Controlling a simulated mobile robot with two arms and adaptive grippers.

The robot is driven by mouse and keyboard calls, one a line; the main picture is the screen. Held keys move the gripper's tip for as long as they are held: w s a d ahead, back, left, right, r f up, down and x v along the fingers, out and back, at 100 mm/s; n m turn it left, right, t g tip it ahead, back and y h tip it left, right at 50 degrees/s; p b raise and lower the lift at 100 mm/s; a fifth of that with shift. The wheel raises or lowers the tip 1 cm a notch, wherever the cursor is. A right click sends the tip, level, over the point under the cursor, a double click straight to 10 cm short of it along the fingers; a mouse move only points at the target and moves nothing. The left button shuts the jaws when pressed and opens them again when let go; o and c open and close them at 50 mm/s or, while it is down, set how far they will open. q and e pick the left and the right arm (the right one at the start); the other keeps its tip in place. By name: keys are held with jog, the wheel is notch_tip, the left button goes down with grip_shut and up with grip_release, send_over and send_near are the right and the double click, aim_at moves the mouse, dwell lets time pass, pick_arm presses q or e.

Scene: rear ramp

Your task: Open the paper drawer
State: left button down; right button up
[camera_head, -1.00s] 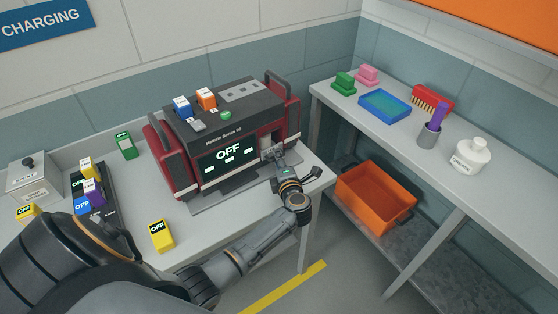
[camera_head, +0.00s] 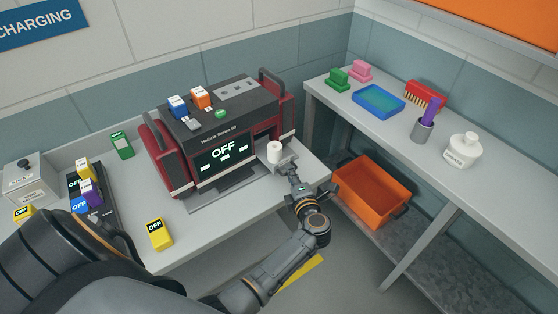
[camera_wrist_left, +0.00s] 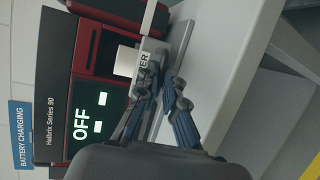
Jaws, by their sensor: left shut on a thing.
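The dark grey and red machine (camera_head: 235,115) stands on the table with "OFF" on its screen. Its paper drawer (camera_head: 283,163) sticks out from the right part of its front. A white paper roll (camera_head: 274,151) shows upright in the drawer. My left gripper (camera_head: 291,174) is at the drawer's front and shut on it. In the left wrist view my left gripper's fingers (camera_wrist_left: 160,82) meet at the drawer's labelled front (camera_wrist_left: 147,60), and the white roll (camera_wrist_left: 126,62) shows behind it. My right gripper is not in view.
Yellow (camera_head: 160,234) and green (camera_head: 121,145) blocks stand on the left table, beside a dark charging tray (camera_head: 103,212). An orange crate (camera_head: 372,192) sits on the low shelf.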

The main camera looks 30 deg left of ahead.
pick_arm(q)
jog(key=d, duration=0.1)
jog(key=s+d, duration=0.1)
jog(key=shift+d, duration=0.4)
